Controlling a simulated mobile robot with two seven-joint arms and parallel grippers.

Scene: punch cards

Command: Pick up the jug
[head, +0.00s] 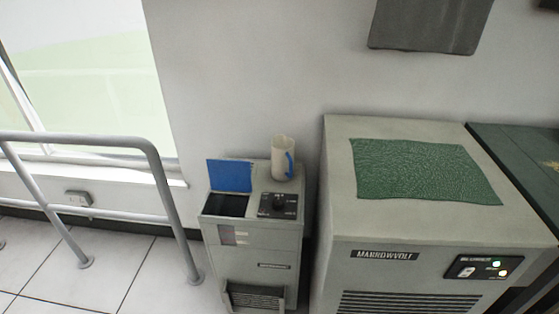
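The jug (281,158) is a small cream-coloured vessel with a blue handle on its right side. It stands upright at the back right of the top of a narrow grey machine (270,243), close to the wall. Neither of my grippers shows in the head view.
A blue lid (229,175) stands raised left of the jug, behind a dark opening (226,205). A black knob panel (279,205) lies in front of the jug. A larger cabinet (340,225) with a green mat (425,172) stands right. A grey railing (165,190) stands left.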

